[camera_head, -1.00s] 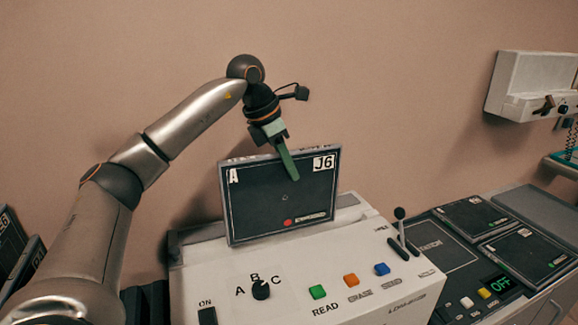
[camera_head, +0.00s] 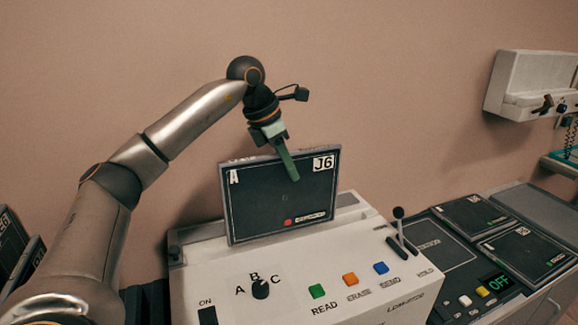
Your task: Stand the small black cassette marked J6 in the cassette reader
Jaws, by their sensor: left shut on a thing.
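The black cassette marked J6 (camera_head: 262,205) stands upright, slightly tilted in the picture, at the top of the white cassette reader (camera_head: 372,248). Its lower edge meets the reader's top, but I cannot tell how deep it sits in a slot. My left gripper (camera_head: 288,165) reaches down from above and is shut on the cassette's upper edge, with one green finger showing across its front face. The other finger is hidden behind the cassette. My right gripper is not in view.
The reader's front has a dial (camera_head: 261,289), a green button (camera_head: 317,291), an orange button (camera_head: 350,279), a blue button (camera_head: 381,268) and a lever (camera_head: 399,222). Flat black cassettes (camera_head: 525,250) lie on the right console. More cassettes (camera_head: 12,245) stand at far left. A wall unit (camera_head: 530,82) hangs at right.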

